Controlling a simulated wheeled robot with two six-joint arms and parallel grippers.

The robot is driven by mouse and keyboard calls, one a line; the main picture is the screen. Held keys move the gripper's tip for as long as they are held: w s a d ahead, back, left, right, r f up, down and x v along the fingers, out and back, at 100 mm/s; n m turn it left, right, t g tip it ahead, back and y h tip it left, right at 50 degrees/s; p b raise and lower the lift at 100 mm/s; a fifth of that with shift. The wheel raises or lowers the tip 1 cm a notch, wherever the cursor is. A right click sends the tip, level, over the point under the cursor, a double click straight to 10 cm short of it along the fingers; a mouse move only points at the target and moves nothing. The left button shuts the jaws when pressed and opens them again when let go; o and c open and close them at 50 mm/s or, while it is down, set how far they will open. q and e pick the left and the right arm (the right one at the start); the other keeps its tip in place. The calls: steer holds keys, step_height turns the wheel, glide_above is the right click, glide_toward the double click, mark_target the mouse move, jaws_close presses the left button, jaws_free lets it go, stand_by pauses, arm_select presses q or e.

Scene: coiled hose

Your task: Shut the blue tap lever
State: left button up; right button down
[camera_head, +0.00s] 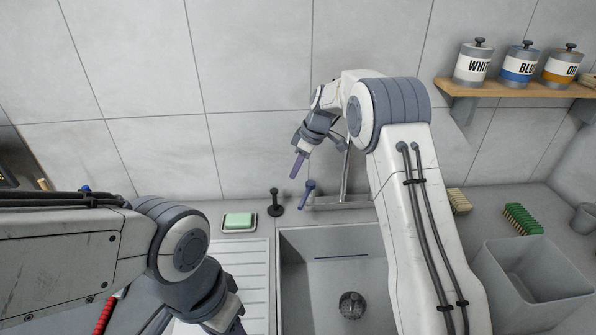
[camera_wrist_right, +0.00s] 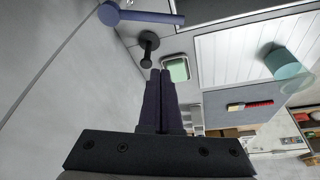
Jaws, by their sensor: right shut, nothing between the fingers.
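The blue tap lever (camera_head: 308,194) stands at the back edge of the sink beside the metal tap (camera_head: 346,172). In the right wrist view the lever (camera_wrist_right: 145,17) lies across the top, with its round end at the left. My right gripper (camera_head: 299,164) is shut and empty, above and slightly left of the lever in the head view. Its closed fingers (camera_wrist_right: 161,84) also show in the right wrist view, apart from the lever. My left arm comes in at the lower left; its fingers are out of the picture.
A black knobbed post (camera_head: 275,204) stands left of the lever, and a green soap on a dish (camera_head: 239,221) lies beyond it. The sink basin (camera_head: 322,250) is below. A grey bin (camera_head: 530,285) and green brush (camera_head: 522,217) are at right. A shelf (camera_head: 515,88) holds canisters.

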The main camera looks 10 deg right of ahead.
mark_target(306, 196)
step_height(306, 196, down, 9)
steer(key=p, duration=0.5)
steer(key=shift+s+d, duration=0.3)
steer(key=shift+d, duration=0.15)
steer(key=shift+r, duration=0.1)
